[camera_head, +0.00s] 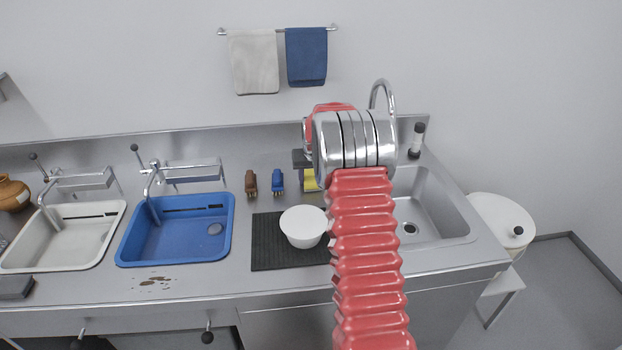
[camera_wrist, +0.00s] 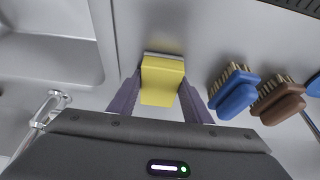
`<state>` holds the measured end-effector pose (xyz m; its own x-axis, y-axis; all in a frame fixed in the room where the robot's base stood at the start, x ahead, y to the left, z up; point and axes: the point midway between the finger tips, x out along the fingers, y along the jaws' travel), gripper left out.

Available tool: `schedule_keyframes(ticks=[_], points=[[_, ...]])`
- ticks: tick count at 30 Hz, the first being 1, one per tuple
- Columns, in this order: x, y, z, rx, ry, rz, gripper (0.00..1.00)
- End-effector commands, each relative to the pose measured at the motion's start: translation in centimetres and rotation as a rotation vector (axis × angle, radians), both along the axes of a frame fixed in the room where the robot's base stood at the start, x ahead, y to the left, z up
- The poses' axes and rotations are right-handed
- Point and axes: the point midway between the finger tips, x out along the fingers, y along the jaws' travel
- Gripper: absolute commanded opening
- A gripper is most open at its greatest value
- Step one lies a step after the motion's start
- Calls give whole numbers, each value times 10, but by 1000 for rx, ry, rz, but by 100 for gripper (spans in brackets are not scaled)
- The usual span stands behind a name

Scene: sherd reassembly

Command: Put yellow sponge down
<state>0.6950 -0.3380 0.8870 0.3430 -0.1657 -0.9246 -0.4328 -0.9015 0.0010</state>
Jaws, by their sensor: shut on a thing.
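The yellow sponge (camera_wrist: 162,85) sits between the two fingers of my gripper (camera_wrist: 160,95) in the wrist view. The gripper is shut on it, with a finger along each side. A thin grey strip shows along the sponge's far edge. In the head view only a small part of the sponge (camera_head: 309,181) shows, just left of my red arm, at the back of the counter. My arm hides the rest. I cannot tell whether the sponge touches the counter.
A blue brush (camera_head: 278,181) and a brown brush (camera_head: 251,182) stand left of the sponge. A white bowl (camera_head: 303,228) sits on a black mat (camera_head: 278,258) in front. A steel sink (camera_head: 432,208) lies to the right, a blue basin (camera_head: 178,244) to the left.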

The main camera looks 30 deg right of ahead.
Motion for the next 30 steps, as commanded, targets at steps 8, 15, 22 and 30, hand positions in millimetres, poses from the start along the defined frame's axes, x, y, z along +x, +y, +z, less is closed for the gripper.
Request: schedule_keyframes(ticks=[8, 15, 22, 30], points=[[0, 0, -6, 1, 2, 0, 49], [0, 2, -8, 3, 3, 0, 63], [0, 4, -9, 6, 5, 2, 63], [0, 6, -10, 8, 7, 4, 63]])
